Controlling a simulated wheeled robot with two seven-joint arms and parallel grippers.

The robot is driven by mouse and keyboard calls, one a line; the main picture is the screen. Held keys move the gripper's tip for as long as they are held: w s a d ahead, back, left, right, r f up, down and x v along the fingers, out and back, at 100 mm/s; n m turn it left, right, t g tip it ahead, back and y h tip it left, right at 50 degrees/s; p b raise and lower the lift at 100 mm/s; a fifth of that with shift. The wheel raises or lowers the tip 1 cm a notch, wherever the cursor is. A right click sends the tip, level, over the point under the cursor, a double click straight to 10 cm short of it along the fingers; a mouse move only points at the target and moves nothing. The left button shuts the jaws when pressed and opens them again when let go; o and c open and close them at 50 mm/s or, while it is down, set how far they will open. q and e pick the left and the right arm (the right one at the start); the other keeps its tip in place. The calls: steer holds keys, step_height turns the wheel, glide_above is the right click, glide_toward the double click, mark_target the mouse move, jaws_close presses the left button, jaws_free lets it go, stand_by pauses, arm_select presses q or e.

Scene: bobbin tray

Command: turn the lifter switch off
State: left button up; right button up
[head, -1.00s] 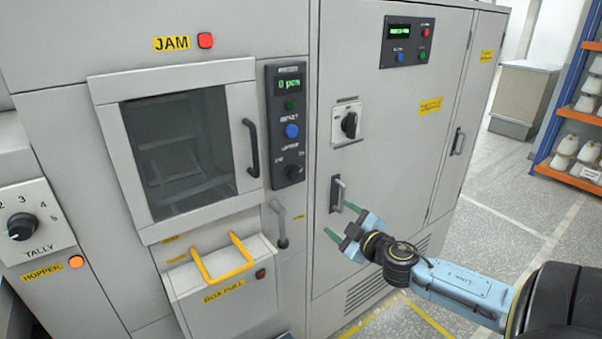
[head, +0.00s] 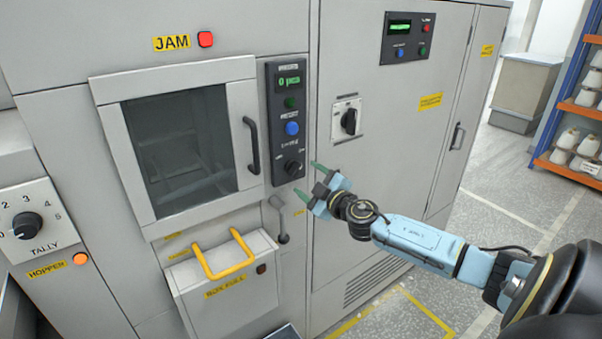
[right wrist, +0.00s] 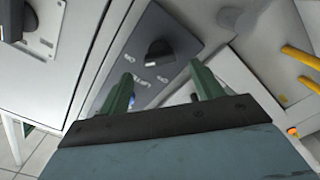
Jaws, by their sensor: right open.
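The lifter switch (head: 292,167) is a black rotary knob at the bottom of the dark control panel, below a blue button. In the right wrist view the black knob (right wrist: 160,52) shows just beyond the fingertips, roughly between them, with small white lettering around it. I cannot tell which mark it points to. My right gripper (head: 305,177) is open and empty, its green fingers pointing left at the knob from a little to the right. In the right wrist view the gripper (right wrist: 160,74) appears apart from the knob. My left gripper is not in view.
A window door with a black handle (head: 251,146) is left of the panel. A small lever (head: 280,220) hangs below it, and a yellow-handled bin (head: 232,293) stands lower left. Another rotary switch (head: 348,121) is on the right cabinet.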

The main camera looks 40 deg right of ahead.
mark_target(298, 172)
steer(key=shift+w+d, duration=0.2)
steer(key=shift+w, duration=1.85)
steer(key=c, duration=1)
